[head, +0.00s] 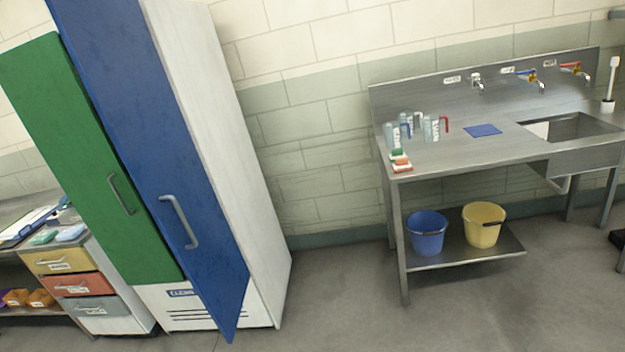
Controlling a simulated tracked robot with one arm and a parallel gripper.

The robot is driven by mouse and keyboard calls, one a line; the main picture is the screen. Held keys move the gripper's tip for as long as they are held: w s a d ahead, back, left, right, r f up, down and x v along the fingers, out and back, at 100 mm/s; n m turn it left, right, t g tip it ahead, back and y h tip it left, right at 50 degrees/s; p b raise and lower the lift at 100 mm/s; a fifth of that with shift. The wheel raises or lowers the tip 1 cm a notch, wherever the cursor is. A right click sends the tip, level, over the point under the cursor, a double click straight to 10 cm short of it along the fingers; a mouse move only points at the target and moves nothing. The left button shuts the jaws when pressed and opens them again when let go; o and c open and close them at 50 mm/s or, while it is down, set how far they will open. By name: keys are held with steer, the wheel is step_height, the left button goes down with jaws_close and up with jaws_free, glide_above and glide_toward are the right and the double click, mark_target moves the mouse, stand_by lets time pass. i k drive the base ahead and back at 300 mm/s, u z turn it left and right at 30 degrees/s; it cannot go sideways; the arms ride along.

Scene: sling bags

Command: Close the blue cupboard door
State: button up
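The blue cupboard door (150,130) stands ajar on the tall white cupboard (235,150). Its lower corner sticks out in front of the cupboard's white base. A grey bar handle (179,222) is on its outer face, in the lower part of the visible door. The green door (85,150) beside it on the left has its own grey handle (121,194) and looks shut or nearly so. The top of the cupboard is cut off by the frame. My gripper is not in view.
A metal sink bench (455,160) stands at the right, with a blue bucket (427,234) and a yellow bucket (483,225) on its lower shelf. A drawer unit (75,285) stands at the left. The grey floor (345,300) between cupboard and bench is clear.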

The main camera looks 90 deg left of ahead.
mark_target(111, 44)
steer(key=u, duration=2.95)
steer(key=i, duration=1.05)
steer(key=u, duration=0.35)
steer(key=k, duration=0.7)
steer(key=z, duration=0.2)
